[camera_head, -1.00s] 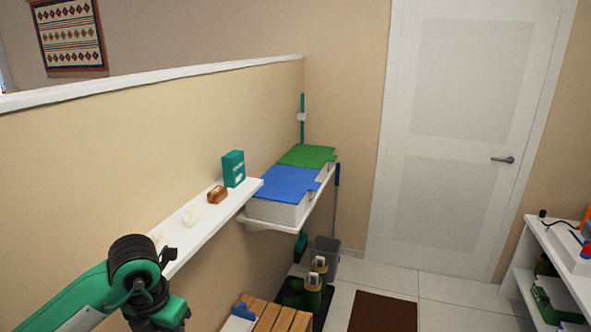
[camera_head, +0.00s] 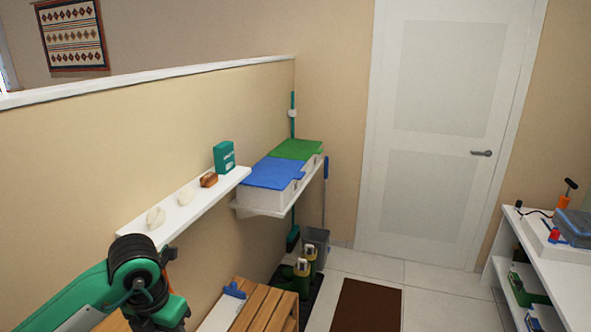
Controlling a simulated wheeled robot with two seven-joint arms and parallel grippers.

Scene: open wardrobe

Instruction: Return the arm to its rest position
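My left arm, green with a black joint, comes in at the lower left of the head view, in front of the wall shelf (camera_head: 200,200). Its gripper is outside the picture, so its fingers do not show. My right arm and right gripper are not in view.
The shelf holds a green box (camera_head: 224,157), a brown item (camera_head: 208,180) and pale shells (camera_head: 186,196). Behind are boxes with blue (camera_head: 272,173) and green (camera_head: 297,149) lids. A wooden bench (camera_head: 262,307) stands below. A white workbench (camera_head: 545,268) is right; tiled floor lies between.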

